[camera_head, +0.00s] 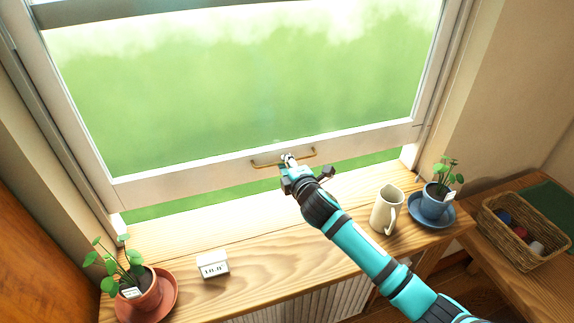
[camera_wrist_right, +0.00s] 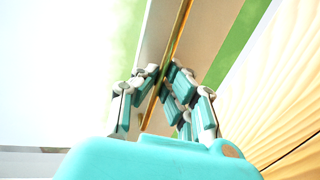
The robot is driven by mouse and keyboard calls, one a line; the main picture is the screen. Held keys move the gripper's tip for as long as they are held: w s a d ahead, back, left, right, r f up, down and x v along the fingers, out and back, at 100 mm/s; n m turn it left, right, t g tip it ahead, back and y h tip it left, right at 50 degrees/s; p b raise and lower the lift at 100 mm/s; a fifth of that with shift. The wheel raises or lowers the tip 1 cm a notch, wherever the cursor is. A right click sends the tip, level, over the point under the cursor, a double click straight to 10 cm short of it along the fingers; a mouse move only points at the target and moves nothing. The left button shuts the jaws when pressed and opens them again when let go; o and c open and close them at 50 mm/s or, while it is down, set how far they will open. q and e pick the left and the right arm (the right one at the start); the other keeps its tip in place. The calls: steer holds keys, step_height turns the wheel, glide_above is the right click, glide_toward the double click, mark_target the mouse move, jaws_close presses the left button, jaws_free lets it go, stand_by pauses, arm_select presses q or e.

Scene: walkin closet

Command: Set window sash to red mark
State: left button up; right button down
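The white window sash (camera_head: 200,168) is partly raised, with a strip of green showing between its bottom rail and the sill. A brass bar handle (camera_head: 267,164) is fixed along the rail's middle. My right gripper (camera_head: 289,160) is at the handle. In the right wrist view, the brass bar (camera_wrist_right: 178,42) runs between the fingers of my right gripper (camera_wrist_right: 162,74), which appear closed against it from both sides. I cannot make out a red mark on the window frame (camera_head: 431,92). My left gripper is out of view.
On the wooden sill (camera_head: 265,262) stand a potted plant (camera_head: 147,291) at left, a small white block with lettering (camera_head: 213,264), a cream pitcher (camera_head: 386,211) right of my forearm, and a blue-potted plant (camera_head: 434,202). A wicker basket (camera_head: 522,247) sits on the lower right bench.

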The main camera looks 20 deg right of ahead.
steer(key=shift+r, duration=0.2)
steer(key=c, duration=1.5)
jaws_free()
steer(key=shift+f, duration=0.15)
steer(key=shift+o, duration=0.2)
steer(key=shift+s, duration=0.15)
steer(key=v, duration=1.1)
steer(key=shift+s, duration=0.35)
